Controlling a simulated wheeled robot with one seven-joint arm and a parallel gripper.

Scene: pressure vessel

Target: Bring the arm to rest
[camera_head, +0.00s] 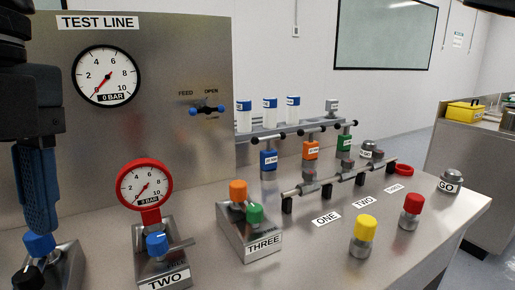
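My gripper (38,228) hangs down at the left edge of the head view. Its dark blue fingers point straight down in front of the steel panel. The fingertips are close to a blue knob (39,244) on a steel block (62,268) at the lower left. I cannot tell whether they touch the knob. The fingers overlap in this view, so the gap between them is hidden. A black knob (30,276) sits in front of the blue one, partly cut by the frame edge.
A panel marked TEST LINE (160,50) stands behind the gripper. A red-rimmed gauge (144,186) stands to its right, on block TWO (166,268). Block THREE (250,238), a rail (335,173) and yellow and red buttons lie farther right. Free bench top shows at front centre.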

